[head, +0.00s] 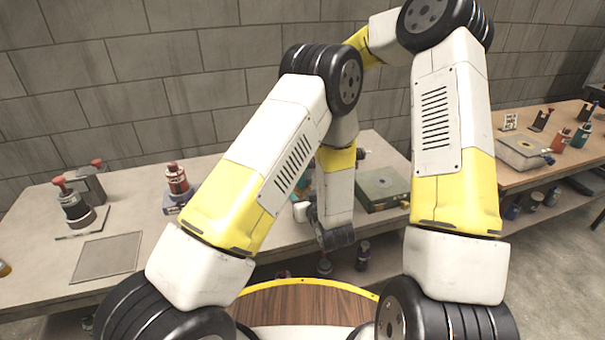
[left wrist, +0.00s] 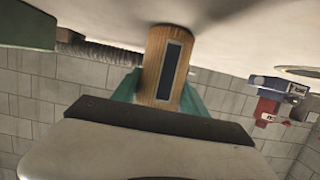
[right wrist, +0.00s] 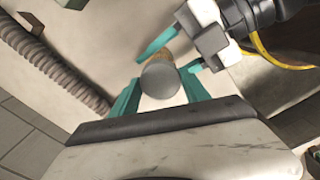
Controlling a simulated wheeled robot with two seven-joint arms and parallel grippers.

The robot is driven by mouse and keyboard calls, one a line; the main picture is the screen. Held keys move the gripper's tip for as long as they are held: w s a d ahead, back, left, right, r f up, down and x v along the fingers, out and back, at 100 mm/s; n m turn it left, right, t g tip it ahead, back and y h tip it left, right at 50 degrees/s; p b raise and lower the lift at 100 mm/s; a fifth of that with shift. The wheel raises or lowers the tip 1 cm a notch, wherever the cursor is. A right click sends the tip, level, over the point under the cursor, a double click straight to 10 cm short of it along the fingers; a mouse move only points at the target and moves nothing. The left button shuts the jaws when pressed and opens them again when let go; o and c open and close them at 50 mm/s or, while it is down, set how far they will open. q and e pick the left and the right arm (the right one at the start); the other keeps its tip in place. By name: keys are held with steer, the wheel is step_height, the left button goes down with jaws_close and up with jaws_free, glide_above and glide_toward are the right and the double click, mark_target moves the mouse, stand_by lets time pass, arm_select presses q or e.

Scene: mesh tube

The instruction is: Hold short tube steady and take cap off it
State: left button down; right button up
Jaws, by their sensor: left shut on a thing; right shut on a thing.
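The short tube (left wrist: 165,68) is a tan cylinder with a dark, light-edged slot in its side. In the left wrist view it stands between the teal fingers of my left gripper (left wrist: 160,90), shut on it. In the right wrist view a round grey cap (right wrist: 160,80) shows end-on, with a bit of tan tube (right wrist: 158,56) behind it. My right gripper (right wrist: 160,92) is shut with its teal fingers on either side of the cap. My left gripper (right wrist: 175,54) shows there too, around the tube just beyond. In the head view my arms mostly hide tube and cap.
A ribbed hose (right wrist: 60,62) runs close to the grippers. A brick wall stands behind.

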step_height(320, 180, up, 4)
steer(key=shift+f, duration=0.2)
arm_select(q)
steer(key=c, duration=0.5)
jaws_free()
steer(key=v, duration=1.1)
steer(key=shift+s+d+r, duration=0.1)
steer(key=shift+s, duration=0.25)
arm_select(e)
steer(key=shift+d, duration=0.1)
